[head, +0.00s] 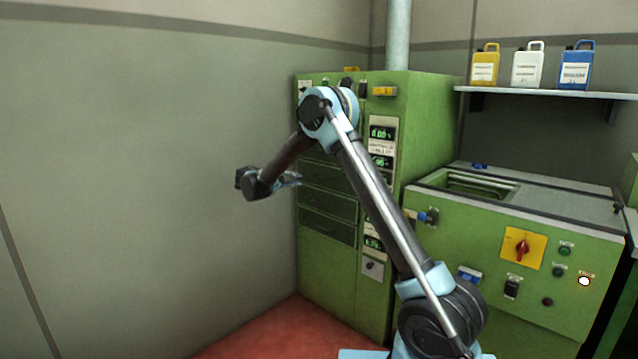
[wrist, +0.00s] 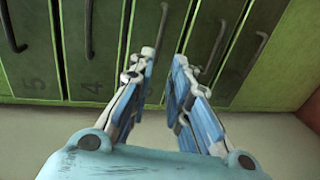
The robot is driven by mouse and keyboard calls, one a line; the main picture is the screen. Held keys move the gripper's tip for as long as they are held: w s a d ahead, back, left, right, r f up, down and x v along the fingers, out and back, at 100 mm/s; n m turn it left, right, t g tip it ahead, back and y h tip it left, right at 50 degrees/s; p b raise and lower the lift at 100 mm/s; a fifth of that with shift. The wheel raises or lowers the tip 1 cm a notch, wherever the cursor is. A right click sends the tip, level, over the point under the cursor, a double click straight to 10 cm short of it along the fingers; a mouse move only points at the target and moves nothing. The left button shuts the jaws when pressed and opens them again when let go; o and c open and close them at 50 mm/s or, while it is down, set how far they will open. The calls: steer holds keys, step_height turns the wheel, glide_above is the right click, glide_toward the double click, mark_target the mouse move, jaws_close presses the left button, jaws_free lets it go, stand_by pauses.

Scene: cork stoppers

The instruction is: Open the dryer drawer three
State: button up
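The green dryer cabinet (head: 345,275) stands in the corner, with a stack of dark-fronted drawers (head: 328,205) on its front. In the wrist view the drawer fronts appear turned sideways, marked 5 (wrist: 35,86) and 4 (wrist: 92,87). The drawer just right of 4, by order drawer three, has a dark bar handle (wrist: 162,28); its number is hidden behind a finger. All drawers in view look shut. My gripper (wrist: 165,58) is open, its fingertips on either side of that handle in the picture; contact is not clear. In the head view my gripper (head: 292,180) is beside the drawer stack.
A green machine with a red switch (head: 522,248) stands right of the dryer. A shelf (head: 545,92) above it holds yellow, white and blue jugs. A bare wall (head: 140,150) is at left, and red floor (head: 265,335) lies before the dryer.

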steer(key=x, duration=1.7)
steer(key=shift+w+a, duration=0.15)
steer(key=shift+c, duration=0.4)
jaws_close()
